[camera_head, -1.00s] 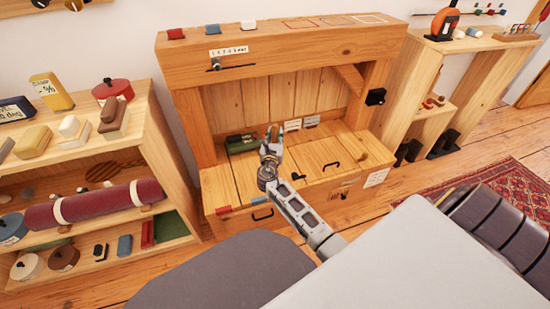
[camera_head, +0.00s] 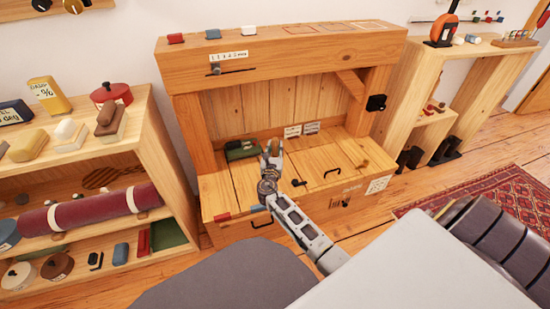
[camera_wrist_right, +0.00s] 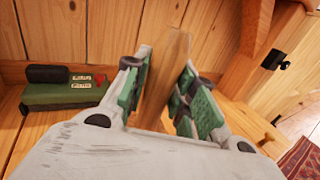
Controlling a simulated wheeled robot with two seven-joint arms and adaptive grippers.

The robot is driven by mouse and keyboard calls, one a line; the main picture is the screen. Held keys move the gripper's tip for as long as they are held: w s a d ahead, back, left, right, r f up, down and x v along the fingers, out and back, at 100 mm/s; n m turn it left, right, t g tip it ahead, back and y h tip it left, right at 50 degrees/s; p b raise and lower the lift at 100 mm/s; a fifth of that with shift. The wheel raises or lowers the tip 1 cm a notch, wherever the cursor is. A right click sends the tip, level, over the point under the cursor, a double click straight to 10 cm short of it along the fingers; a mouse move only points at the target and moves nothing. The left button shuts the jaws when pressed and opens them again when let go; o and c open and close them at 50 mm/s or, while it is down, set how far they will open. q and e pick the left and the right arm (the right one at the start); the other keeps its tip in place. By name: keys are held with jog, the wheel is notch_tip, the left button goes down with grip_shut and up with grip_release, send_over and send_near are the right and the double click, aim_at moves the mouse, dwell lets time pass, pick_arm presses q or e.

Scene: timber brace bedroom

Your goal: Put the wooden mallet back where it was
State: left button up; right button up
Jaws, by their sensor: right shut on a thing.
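My right gripper (camera_head: 272,151) is over the wooden bench (camera_head: 235,190), in front of its plank back. Its green-padded fingers (camera_wrist_right: 168,88) are shut on a pale wooden bar, the wooden mallet (camera_wrist_right: 166,72), which stands up between them in the right wrist view. Only this narrow part of the mallet shows clearly; its other end is hidden by the gripper. I cannot tell whether the mallet touches the bench. My left gripper is not in view.
A green box (camera_head: 240,150) sits at the back left of the bench top, also in the right wrist view (camera_wrist_right: 65,95). Black handles (camera_head: 332,172) are on the lids. A thick beam (camera_head: 300,62) overhangs the bench. A filled shelf (camera_head: 160,140) stands left, another (camera_head: 440,90) right.

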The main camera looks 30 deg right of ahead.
aim_at(275, 156)
notch_tip(275, 156, down, 2)
jog(key=shift+f+b, duration=0.25)
jog(key=shift+b, duration=0.45)
jog(key=shift+f+b, duration=0.35)
jog(key=shift+f, duration=0.35)
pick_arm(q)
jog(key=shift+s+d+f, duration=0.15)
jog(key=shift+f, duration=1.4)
pick_arm(e)
jog(key=shift+f, duration=0.2)
jog(key=shift+f, duration=0.1)
jog(key=o, duration=0.6)
jog(key=shift+f, duration=0.1)
jog(key=o, duration=0.4)
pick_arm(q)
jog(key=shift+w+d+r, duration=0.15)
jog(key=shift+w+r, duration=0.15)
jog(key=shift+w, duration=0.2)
pick_arm(e)
jog(key=shift+o, duration=0.2)
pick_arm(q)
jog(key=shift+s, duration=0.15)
pick_arm(e)
jog(key=shift+s, duration=0.1)
